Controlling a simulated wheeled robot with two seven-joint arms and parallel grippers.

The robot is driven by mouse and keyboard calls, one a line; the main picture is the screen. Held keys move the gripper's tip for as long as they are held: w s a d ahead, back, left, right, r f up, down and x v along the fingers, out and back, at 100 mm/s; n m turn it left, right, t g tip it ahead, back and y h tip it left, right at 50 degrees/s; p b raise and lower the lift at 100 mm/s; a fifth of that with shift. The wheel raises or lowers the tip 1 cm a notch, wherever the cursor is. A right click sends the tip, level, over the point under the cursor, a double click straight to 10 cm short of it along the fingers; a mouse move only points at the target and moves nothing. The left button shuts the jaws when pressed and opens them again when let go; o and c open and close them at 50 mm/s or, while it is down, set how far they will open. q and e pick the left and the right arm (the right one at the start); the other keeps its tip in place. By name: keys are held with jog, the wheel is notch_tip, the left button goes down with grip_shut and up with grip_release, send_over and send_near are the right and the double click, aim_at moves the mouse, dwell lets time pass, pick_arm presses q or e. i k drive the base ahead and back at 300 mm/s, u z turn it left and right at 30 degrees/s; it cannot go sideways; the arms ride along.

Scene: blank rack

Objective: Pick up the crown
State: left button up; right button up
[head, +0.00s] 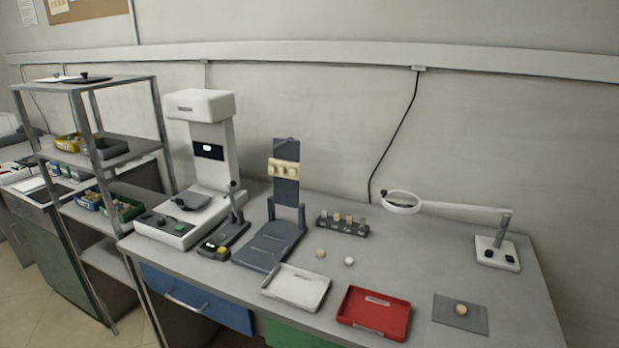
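Several small tooth-like pieces are in the head view, and I cannot tell which one is the crown. A beige piece (320,253) and a whiter piece (349,261) lie side by side on the bench, apart from each other. Another beige piece (461,309) lies on a grey mat (446,319) at the front right. More pale pieces sit in a dark rack (353,230) behind the loose pair. A pale block (284,168) is mounted on an upright dark stand (286,150). Neither of my grippers is in view.
A white tray (283,301) and a red tray (350,317) lie at the bench's front edge. A magnifier lamp (455,208) reaches over the right side. A white machine (214,150) and a metal shelf (118,166) stand left. The bench's right middle is clear.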

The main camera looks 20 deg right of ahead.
aim_at(462, 311)
jog(key=z, duration=1.4)
